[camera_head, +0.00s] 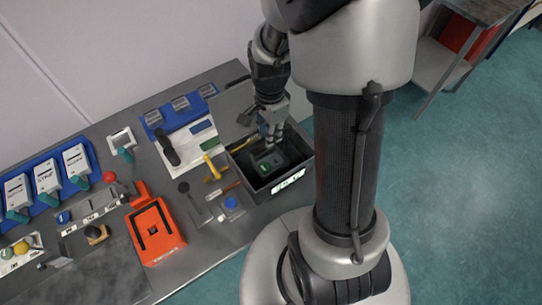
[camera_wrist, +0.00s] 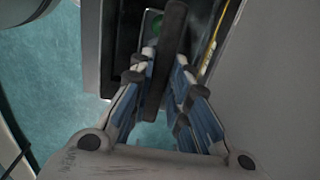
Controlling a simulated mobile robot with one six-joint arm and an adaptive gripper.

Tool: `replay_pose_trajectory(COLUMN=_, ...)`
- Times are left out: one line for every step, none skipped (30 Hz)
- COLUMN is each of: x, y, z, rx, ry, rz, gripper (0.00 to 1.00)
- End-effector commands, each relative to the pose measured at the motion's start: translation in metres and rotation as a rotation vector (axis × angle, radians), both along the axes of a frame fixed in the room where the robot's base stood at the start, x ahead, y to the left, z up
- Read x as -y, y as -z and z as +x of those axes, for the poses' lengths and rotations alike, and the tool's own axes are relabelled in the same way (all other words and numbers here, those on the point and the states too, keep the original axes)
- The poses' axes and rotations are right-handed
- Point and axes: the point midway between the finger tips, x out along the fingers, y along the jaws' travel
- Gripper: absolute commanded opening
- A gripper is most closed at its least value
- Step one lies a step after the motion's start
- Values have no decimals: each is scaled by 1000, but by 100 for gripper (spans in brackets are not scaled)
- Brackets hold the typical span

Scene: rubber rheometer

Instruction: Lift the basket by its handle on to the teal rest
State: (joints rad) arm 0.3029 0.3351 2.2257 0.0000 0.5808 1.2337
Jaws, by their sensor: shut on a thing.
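A dark open-topped box (camera_head: 290,176) with a white label on its front stands at the right end of the bench. A dark insert with green in it, apparently the basket (camera_head: 268,163), shows inside the box. My gripper (camera_head: 272,138) points down over the box opening. In the wrist view, my gripper (camera_wrist: 163,85) is shut on a dark upright bar (camera_wrist: 163,70), apparently the basket's handle. The fingers and bar hide much of the basket, and I cannot tell whether it is lifted off the box floor. I cannot pick out the teal rest for certain.
Left of the box lie yellow-handled and red-handled tools (camera_head: 212,165), a blue round piece (camera_head: 231,202) and a white board (camera_head: 190,140). An orange fixture (camera_head: 155,230) and white devices with teal levers (camera_head: 76,160) stand further left. The box walls surround the basket closely.

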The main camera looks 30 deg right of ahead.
Motion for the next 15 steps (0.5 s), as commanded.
replay_pose_trajectory(x=0, y=0, z=0, rx=0, ry=0, rz=0, gripper=0)
replay_pose_trajectory(x=0, y=0, z=0, rx=0, ry=0, rz=0, gripper=0)
replay_pose_trajectory(x=0, y=0, z=0, rx=1, ry=0, rz=0, gripper=0)
replay_pose_trajectory(x=0, y=0, z=0, rx=1, ry=0, rz=0, gripper=0)
replay_pose_trajectory(x=0, y=-1, z=0, rx=1, ry=0, rz=0, gripper=0)
replay_pose_trajectory(x=0, y=-1, z=0, rx=1, ry=0, rz=0, gripper=0)
replay_pose_trajectory(x=0, y=-2, z=0, rx=1, ry=0, rz=0, gripper=0)
replay_pose_trajectory(x=0, y=-3, z=0, rx=1, ry=0, rz=0, gripper=0)
replay_pose_trajectory(x=0, y=-4, z=1, rx=1, ry=0, rz=-1, gripper=0)
replay_pose_trajectory(x=0, y=-6, z=1, rx=2, ry=0, rz=-1, gripper=0)
replay_pose_trajectory(x=0, y=-7, z=1, rx=2, ry=0, rz=-1, gripper=0)
replay_pose_trajectory(x=0, y=-9, z=1, rx=2, ry=0, rz=-1, gripper=0)
replay_pose_trajectory(x=0, y=-11, z=1, rx=2, ry=0, rz=-1, gripper=0)
replay_pose_trajectory(x=0, y=-13, z=1, rx=2, ry=0, rz=-1, gripper=0)
replay_pose_trajectory(x=0, y=-15, z=1, rx=2, ry=0, rz=-1, gripper=0)
